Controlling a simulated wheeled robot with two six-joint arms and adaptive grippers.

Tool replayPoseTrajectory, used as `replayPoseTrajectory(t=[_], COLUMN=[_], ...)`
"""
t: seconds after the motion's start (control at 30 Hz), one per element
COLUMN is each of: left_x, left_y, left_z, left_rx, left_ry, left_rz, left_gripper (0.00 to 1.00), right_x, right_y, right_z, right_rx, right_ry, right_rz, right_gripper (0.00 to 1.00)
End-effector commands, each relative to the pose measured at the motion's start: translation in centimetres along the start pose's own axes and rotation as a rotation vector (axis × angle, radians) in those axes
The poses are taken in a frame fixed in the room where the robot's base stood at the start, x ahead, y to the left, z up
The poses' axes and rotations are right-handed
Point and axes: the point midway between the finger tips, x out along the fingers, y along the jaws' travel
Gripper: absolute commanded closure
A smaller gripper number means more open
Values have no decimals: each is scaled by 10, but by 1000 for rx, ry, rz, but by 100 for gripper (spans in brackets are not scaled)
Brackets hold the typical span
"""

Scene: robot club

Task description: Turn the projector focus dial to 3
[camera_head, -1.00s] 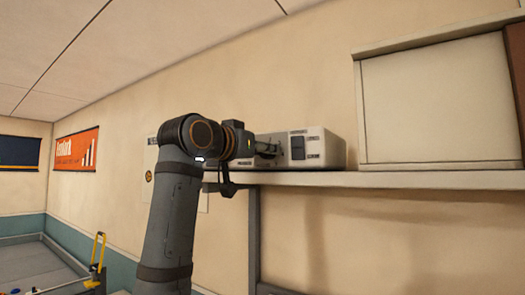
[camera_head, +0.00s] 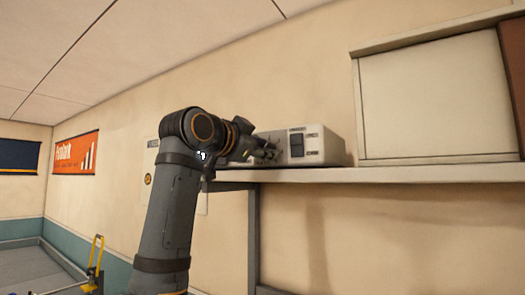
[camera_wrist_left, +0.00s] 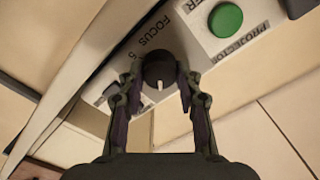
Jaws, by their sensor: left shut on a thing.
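The projector (camera_head: 325,147) is a pale box on a wall shelf in the head view. In the left wrist view its focus dial (camera_wrist_left: 159,68) is a dark round knob with a white pointer mark, which points toward the bottom of the picture. The printed word FOCUS and a figure that looks like 5 are beside the dial; other scale figures are hidden or unreadable. My left gripper (camera_wrist_left: 159,82) has a finger on each side of the dial and is shut on it. In the head view this gripper (camera_head: 270,151) covers the dial. My right gripper is not in view.
A green button (camera_wrist_left: 225,20) with a PROJECTOR label is close to the dial. A dark switch panel (camera_head: 297,146) is on the projector's face. The wall below the shelf is clear.

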Motion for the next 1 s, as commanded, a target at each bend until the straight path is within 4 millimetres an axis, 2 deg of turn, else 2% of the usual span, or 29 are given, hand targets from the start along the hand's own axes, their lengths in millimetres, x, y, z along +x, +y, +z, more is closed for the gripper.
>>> replayPoseTrajectory(t=[0.33, 0.87, 0.9, 1.0], left_x=[0, 0, 0, 0], left_y=[1, 1, 1, 1], left_z=[0, 0, 0, 0], left_rx=[138, 163, 163, 163], left_ry=[0, -1, -1, -1], left_rz=[0, 0, 0, 0], left_gripper=[97, 97, 64, 51], right_x=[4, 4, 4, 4], right_y=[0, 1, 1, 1], right_z=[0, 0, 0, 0], right_rx=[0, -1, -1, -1], right_ry=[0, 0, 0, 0], right_rz=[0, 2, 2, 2], right_gripper=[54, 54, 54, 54])
